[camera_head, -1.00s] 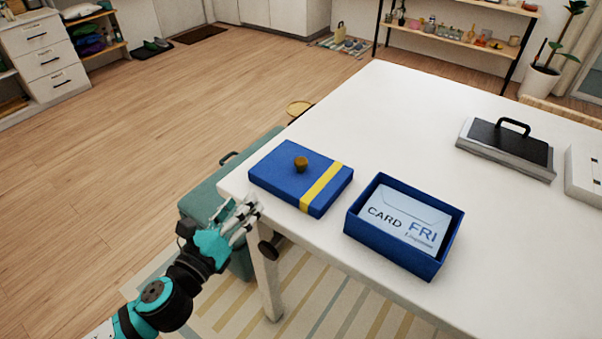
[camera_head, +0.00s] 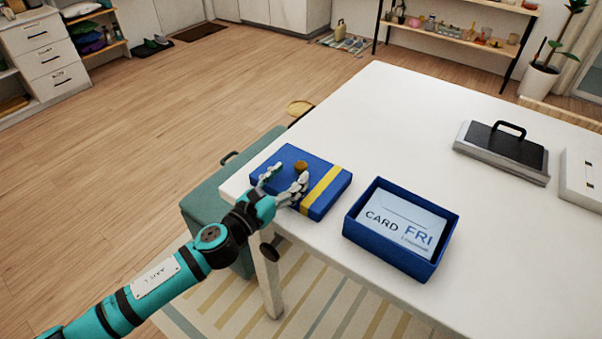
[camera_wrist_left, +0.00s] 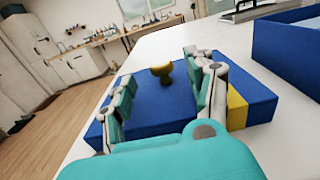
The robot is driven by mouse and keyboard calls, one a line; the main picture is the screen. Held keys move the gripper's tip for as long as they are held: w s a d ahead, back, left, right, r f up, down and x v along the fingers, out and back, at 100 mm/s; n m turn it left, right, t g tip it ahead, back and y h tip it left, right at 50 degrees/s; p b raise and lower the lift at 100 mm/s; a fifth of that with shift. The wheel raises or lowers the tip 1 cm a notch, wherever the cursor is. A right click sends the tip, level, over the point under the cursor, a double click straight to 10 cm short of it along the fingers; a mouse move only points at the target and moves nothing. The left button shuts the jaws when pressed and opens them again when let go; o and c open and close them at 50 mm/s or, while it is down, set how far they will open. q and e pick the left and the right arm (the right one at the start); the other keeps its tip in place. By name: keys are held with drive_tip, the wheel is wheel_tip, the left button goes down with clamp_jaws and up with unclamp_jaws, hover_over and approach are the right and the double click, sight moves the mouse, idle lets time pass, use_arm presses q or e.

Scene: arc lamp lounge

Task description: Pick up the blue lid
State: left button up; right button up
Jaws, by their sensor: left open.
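The blue lid (camera_head: 318,205) lies flat on the white table near its left edge. It has a yellow band (camera_head: 324,186) and a small brown knob (camera_head: 300,166) on top. My left gripper (camera_head: 284,180) is open over the near left part of the lid, its fingers pointing at the knob. In the left wrist view the knob (camera_wrist_left: 161,71) stands just beyond and between the spread fingertips (camera_wrist_left: 160,80), with the blue lid (camera_wrist_left: 160,110) below them. Nothing is between the fingers. My right gripper is not in view.
An open blue box (camera_head: 390,252) holding cards stands right of the lid, with a narrow gap. A black-and-grey case with a handle (camera_head: 500,155) and a white box (camera_head: 580,180) are at the right. The far middle of the white table (camera_head: 390,120) is clear.

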sight(297, 169)
use_arm(q)
drive_tip(key=x, duration=0.5)
drive_tip(key=shift+w+d+f+p, duration=0.15)
drive_tip(key=shift+p, duration=0.2)
drive_tip(key=shift+c, duration=1.1)
clamp_jaws()
